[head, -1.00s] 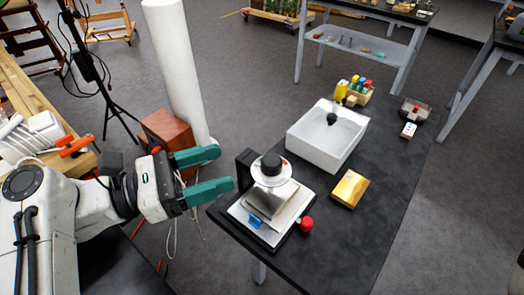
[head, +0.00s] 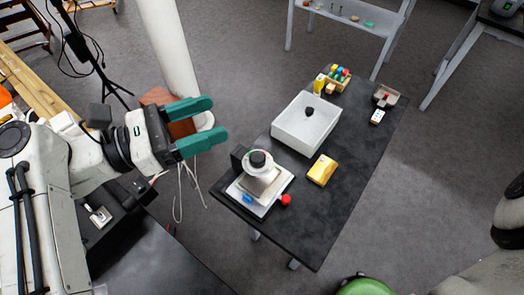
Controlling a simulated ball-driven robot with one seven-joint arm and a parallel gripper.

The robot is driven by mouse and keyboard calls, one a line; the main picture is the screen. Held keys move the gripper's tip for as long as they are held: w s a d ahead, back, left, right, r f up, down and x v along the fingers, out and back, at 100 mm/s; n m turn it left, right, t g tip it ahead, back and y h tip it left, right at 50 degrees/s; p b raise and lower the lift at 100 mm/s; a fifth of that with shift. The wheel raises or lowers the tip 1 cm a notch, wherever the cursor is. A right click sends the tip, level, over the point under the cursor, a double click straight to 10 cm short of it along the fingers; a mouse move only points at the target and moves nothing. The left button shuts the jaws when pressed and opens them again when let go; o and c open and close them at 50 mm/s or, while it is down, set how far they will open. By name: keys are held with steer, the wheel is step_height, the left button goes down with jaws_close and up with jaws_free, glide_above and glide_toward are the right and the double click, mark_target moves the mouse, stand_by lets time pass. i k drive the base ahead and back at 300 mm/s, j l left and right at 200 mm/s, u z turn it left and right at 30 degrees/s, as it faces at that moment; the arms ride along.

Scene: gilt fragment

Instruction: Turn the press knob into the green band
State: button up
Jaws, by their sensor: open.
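The press (head: 262,190) stands at the near left end of the dark table. Its black knob (head: 259,158) sits on top, above a round white dial with a small coloured mark on its rim. The green band is too small to make out clearly. A red ball-shaped handle (head: 286,199) and a blue part (head: 248,198) show at its base. My gripper (head: 212,121), with two green fingers, is open and empty. It is in the air to the upper left of the press, apart from it and from the knob.
On the dark table (head: 345,200) are a white basin (head: 305,125) with a dark object inside, a yellow block (head: 322,170), a rack of coloured bottles (head: 338,77) and a grey tray (head: 386,95). A white column (head: 172,60) stands behind my gripper. The table's near right part is clear.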

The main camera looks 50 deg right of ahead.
mark_target(257, 158)
steer(key=k, duration=0.95)
